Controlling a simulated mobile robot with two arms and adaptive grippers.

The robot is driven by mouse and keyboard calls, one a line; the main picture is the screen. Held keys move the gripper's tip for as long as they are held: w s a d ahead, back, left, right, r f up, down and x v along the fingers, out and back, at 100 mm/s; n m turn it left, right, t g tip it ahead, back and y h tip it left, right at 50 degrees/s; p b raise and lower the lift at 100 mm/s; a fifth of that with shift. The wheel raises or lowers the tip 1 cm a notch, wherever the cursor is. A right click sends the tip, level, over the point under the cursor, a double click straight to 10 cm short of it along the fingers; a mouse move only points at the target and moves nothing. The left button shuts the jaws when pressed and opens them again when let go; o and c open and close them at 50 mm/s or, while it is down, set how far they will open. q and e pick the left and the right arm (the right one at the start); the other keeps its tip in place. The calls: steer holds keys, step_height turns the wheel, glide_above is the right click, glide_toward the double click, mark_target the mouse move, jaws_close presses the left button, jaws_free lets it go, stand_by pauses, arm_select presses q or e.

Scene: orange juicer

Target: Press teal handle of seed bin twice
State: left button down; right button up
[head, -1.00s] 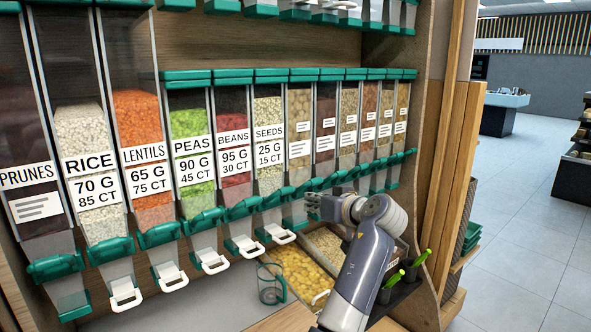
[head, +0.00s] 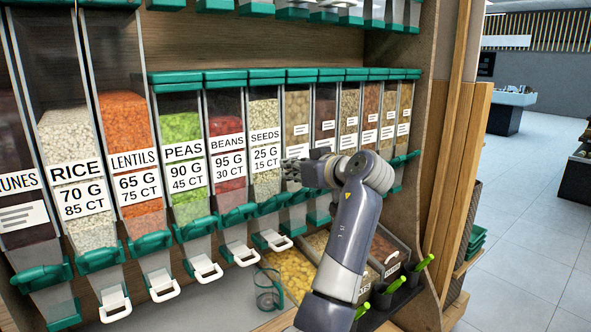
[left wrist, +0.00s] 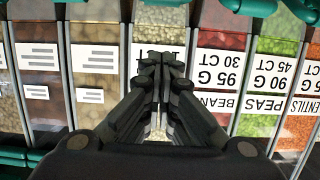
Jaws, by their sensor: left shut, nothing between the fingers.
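The seed bin (head: 265,148) is a clear bin of pale seeds labelled SEEDS, in the middle of the row in the head view. Its teal handle (head: 274,204) is at the bottom, above a white hook-shaped catch. My left gripper (head: 289,172) is shut and empty, above and slightly right of that handle, at about the height of the label's lower edge. In the left wrist view, where the labels appear inverted, my left gripper (left wrist: 160,62) overlaps the seed bin's label (left wrist: 144,58) and hides part of it. My right gripper is not in view.
The beans bin (head: 227,155) stands left of the seed bin, and an unnamed bin (head: 297,110) stands right. A clear cup (head: 268,291) with a teal handle sits below on the counter. Open food trays (head: 290,270) and green-handled scoops (head: 422,263) lie lower right.

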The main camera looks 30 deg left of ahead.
mark_target(282, 195)
arm_select(q)
steer(key=p+x, duration=0.1)
steer(key=x, duration=0.5)
steer(key=shift+s+a+r+p, duration=0.1)
steer(key=shift+p, duration=0.25)
steer(key=f, duration=0.1)
steer(key=d+f, duration=0.1)
steer(key=f+p, duration=0.1)
steer(key=shift+s+d, duration=0.25)
steer(key=shift+d, duration=0.1)
steer(key=shift+s+d+f, duration=0.15)
steer(key=shift+d+f, duration=0.1)
steer(key=shift+d, duration=0.05)
steer(key=shift+a+f, duration=0.1)
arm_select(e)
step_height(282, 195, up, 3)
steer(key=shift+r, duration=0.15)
arm_select(q)
steer(key=shift+f, duration=0.1)
